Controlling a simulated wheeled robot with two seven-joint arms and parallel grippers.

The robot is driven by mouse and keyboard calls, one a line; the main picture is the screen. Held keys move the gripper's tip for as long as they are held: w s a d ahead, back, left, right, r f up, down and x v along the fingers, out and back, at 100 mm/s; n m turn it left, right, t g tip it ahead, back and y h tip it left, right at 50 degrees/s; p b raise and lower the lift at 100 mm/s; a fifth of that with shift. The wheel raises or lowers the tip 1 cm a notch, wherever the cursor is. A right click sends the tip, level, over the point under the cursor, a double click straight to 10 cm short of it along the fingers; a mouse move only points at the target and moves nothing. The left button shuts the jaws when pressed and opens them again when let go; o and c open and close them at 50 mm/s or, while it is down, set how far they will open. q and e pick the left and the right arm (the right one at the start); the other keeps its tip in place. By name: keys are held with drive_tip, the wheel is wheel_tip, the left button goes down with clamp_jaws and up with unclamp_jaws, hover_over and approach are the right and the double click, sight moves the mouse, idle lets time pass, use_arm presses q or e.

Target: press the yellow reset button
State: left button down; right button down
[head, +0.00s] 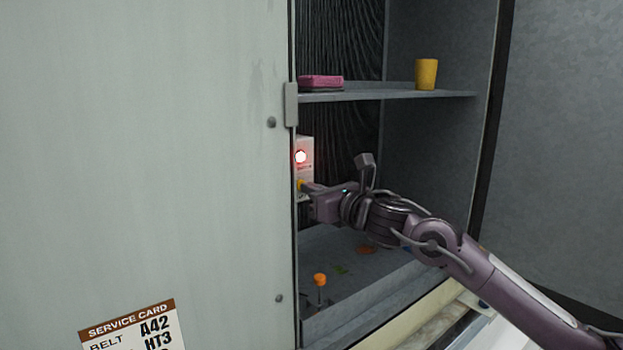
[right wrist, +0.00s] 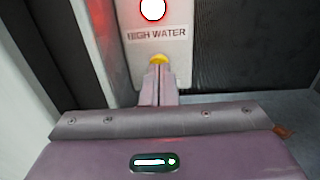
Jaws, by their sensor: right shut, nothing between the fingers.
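The yellow reset button (head: 300,184) is on a pale control box (head: 306,147) inside the open cooler cabinet, below a lit red lamp (head: 300,157). In the right wrist view the top of the yellow button (right wrist: 158,58) shows just past my fingertips, under the "HIGH WATER" label (right wrist: 157,34). My right gripper (head: 306,187) is shut and empty, its tips at the button. The fingers hide the button's lower part, and I cannot tell whether it is pushed in. My left gripper is not in view.
A large grey panel (head: 150,150) fills the left, with a service card (head: 135,328) on it. A shelf (head: 385,95) above my arm holds a pink block (head: 321,83) and a yellow cup (head: 427,74). An orange-topped item (head: 320,281) stands on the cabinet floor.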

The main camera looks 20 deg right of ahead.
drive_tip(key=shift+w+a, duration=0.1)
drive_tip(key=shift+w, duration=0.2)
